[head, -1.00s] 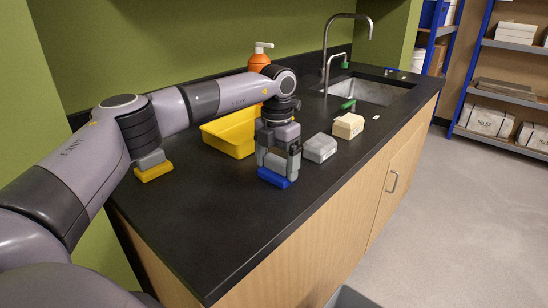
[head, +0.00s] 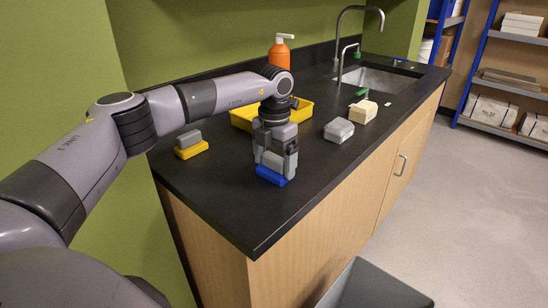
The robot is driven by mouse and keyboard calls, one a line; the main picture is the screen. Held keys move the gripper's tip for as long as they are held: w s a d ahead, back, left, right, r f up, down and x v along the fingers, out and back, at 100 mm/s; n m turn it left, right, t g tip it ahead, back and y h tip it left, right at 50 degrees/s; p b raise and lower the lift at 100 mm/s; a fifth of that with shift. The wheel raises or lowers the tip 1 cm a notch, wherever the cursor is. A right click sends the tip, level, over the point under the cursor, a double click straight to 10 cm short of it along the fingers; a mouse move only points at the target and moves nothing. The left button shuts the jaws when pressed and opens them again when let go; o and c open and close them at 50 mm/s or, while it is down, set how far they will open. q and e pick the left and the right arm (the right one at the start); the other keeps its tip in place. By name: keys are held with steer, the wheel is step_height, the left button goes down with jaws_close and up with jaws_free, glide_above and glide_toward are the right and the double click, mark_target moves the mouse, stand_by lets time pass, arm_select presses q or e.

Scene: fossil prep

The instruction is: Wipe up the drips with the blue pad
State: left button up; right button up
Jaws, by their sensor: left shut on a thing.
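My left gripper (head: 275,160) points down over the black counter (head: 225,205), near its front left end. It is shut on the blue pad (head: 271,175), seemingly by the pad's grey upper part. The pad is at or very near the counter top; I cannot tell if it touches. No drips can be made out on the dark surface, and the gripper and pad hide a small patch. A similar yellow pad (head: 192,150) with a grey block-shaped handle lies to the left. My right gripper is not in view.
A yellow tray (head: 241,119) and an orange pump bottle (head: 279,54) stand behind the gripper. A grey block (head: 339,130) and a beige block (head: 363,112) lie to the right, before the sink (head: 382,80). A grey bin (head: 368,287) stands below on the floor.

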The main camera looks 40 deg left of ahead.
arm_select(q)
steer(key=shift+s+r+p, duration=0.15)
steer(key=shift+r+p, duration=0.2)
steer(key=shift+r, duration=0.15)
steer(key=shift+s+r+p, duration=0.15)
steer(key=shift+r+p, duration=0.15)
steer(key=shift+r, duration=0.2)
steer(key=r+p, duration=0.2)
steer(key=r, duration=0.1)
steer(key=r+p, duration=0.1)
steer(key=r, duration=0.1)
steer(key=shift+w+r, duration=0.1)
steer(key=shift+w, duration=0.15)
steer(key=shift+r+p, duration=0.4)
steer(key=shift+r, duration=0.1)
